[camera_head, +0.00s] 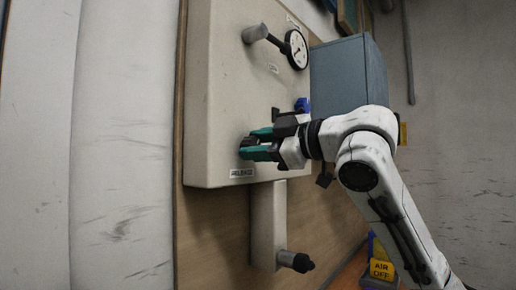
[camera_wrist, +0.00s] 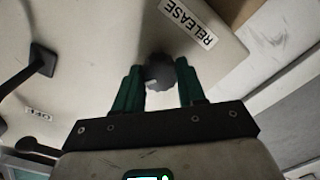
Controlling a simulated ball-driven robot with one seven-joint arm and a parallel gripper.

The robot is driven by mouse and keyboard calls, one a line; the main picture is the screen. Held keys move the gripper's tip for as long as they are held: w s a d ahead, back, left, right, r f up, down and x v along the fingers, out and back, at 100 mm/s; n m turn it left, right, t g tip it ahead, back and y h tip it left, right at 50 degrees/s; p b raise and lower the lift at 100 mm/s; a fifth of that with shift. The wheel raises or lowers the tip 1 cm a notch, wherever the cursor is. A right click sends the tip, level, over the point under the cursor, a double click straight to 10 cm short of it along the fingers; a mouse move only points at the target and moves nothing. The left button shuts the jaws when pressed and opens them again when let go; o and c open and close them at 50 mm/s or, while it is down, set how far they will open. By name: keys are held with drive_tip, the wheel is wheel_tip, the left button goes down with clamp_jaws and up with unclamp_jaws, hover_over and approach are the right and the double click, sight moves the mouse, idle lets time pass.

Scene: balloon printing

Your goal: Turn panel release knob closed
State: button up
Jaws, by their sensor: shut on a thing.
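The release knob (camera_wrist: 159,74) is a dark grey round knob on the panel, between the green fingers of my gripper (camera_wrist: 158,88) in the wrist view. A white label reading RELEASE (camera_wrist: 187,22) is beside it. In the head view my gripper (camera_head: 256,146) is at the lower part of the pale panel (camera_head: 225,85), with its fingers shut on the knob. The knob is mostly hidden by the fingers there. The RELEASE label (camera_head: 242,173) sits just below the fingers. The knob's turn angle cannot be told.
A round gauge (camera_head: 297,49) and a grey knob (camera_head: 255,33) stick out from the upper panel. A blue-grey box (camera_head: 345,75) stands behind my arm. A pale duct with a black nozzle (camera_head: 296,261) is below the panel. A yellow AIR OFF sign (camera_head: 382,269) is at lower right.

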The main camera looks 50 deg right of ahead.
drive_tip(key=n+b, duration=0.1)
drive_tip(key=n, duration=0.5)
drive_tip(key=shift+f, duration=0.15)
drive_tip(key=shift+n, duration=0.3)
idle(0.4)
drive_tip(key=o, duration=1.1)
drive_tip(key=shift+c, duration=0.2)
drive_tip(key=s+b, duration=0.2)
drive_tip(key=s, duration=0.8)
drive_tip(key=shift+s+d+r, duration=0.15)
drive_tip(key=shift+s+r, duration=0.1)
drive_tip(key=shift+s, duration=0.1)
